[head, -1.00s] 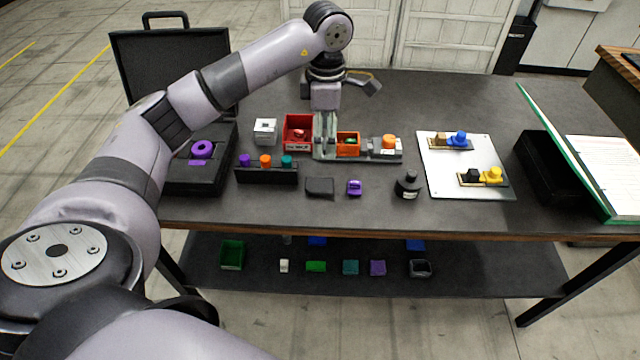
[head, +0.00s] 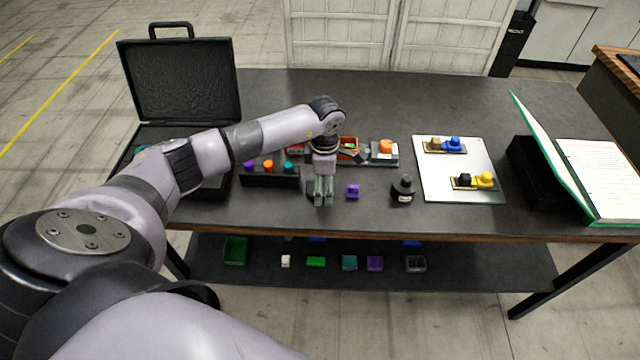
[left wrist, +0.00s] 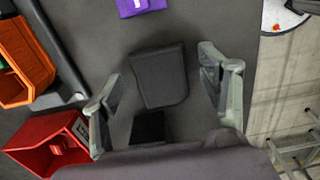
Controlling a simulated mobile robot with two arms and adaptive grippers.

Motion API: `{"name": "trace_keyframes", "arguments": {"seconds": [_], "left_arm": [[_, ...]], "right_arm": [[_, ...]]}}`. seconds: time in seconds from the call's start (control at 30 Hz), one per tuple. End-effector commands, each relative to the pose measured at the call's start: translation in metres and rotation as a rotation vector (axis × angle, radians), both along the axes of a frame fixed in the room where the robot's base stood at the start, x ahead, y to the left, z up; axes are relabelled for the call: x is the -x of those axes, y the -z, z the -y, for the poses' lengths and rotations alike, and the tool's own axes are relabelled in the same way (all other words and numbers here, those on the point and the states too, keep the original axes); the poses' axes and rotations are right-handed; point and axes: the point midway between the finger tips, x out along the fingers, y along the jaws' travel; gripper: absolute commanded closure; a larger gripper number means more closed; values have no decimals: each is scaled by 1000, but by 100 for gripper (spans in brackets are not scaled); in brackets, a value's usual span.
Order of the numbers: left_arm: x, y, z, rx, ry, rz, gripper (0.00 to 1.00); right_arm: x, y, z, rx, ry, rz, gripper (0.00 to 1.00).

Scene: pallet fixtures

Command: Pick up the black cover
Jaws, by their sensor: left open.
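The black cover (left wrist: 159,76) is a flat dark piece with rounded corners. It lies on the table between the spread fingers of my left gripper (left wrist: 162,72) in the left wrist view. The gripper is open, with one finger on each side of the cover and gaps visible. In the head view my left gripper (head: 323,197) points down near the table's front edge and hides most of the cover. A black square patch (left wrist: 148,126) lies beside the cover in the left wrist view; I cannot tell if it is shadow. My right gripper is not in view.
A black rack (head: 268,180) with coloured pegs stands close on the left. Orange (left wrist: 24,62) and red (left wrist: 50,143) bins are near the left finger. An open case (head: 180,82) is at the left.

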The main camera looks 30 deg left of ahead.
Motion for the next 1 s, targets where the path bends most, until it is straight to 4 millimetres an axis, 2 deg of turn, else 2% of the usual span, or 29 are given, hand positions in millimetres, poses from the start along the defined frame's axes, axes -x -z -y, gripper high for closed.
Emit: {"name": "trace_keyframes", "arguments": {"seconds": [0.3,0.9,1.0], "left_arm": [[0,6,0,0,0,0,33],[0,5,0,1,0,1,73],[0,5,0,1,0,1,75]], "right_arm": [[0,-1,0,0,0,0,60],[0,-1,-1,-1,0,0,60],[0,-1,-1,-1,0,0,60]]}}
